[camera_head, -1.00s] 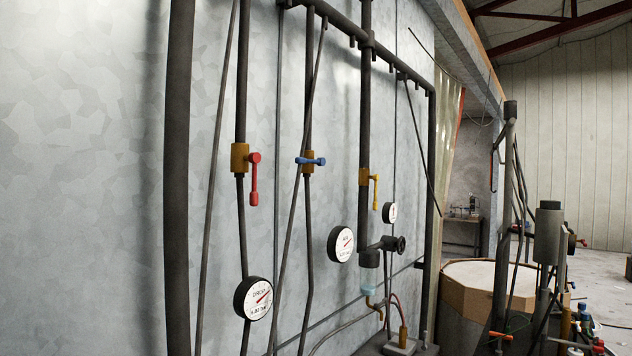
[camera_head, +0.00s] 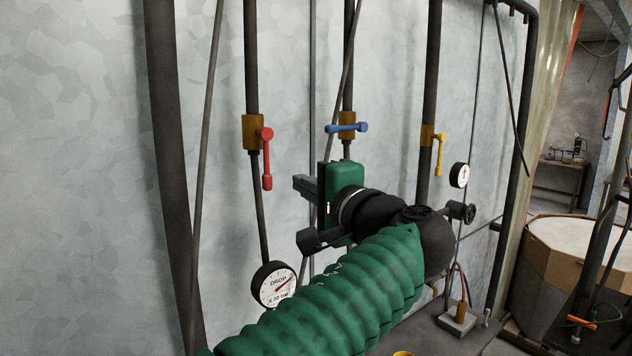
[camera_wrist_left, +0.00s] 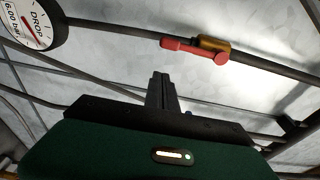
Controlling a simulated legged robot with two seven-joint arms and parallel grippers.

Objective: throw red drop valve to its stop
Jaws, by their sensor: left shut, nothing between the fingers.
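The red drop valve handle (camera_head: 267,160) hangs straight down beside its brass body (camera_head: 252,131) on the left vertical pipe. My left gripper (camera_head: 303,187) is to the right of the red handle and a little lower in the head view, shut and empty, apart from it. In the left wrist view the closed fingers (camera_wrist_left: 163,92) point up toward the wall, and the red handle (camera_wrist_left: 190,50) lies along the pipe above them. The DROP gauge (camera_head: 275,284) below the valve also shows at the top left of the wrist view (camera_wrist_left: 32,22). My right gripper is not in view.
A blue valve handle (camera_head: 346,127) lies crosswise on the middle pipe, just above my gripper. A yellow handle (camera_head: 439,155) hangs down on the right pipe. A thin slanted rod (camera_head: 206,150) runs left of the red valve. The wall area further left is clear.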

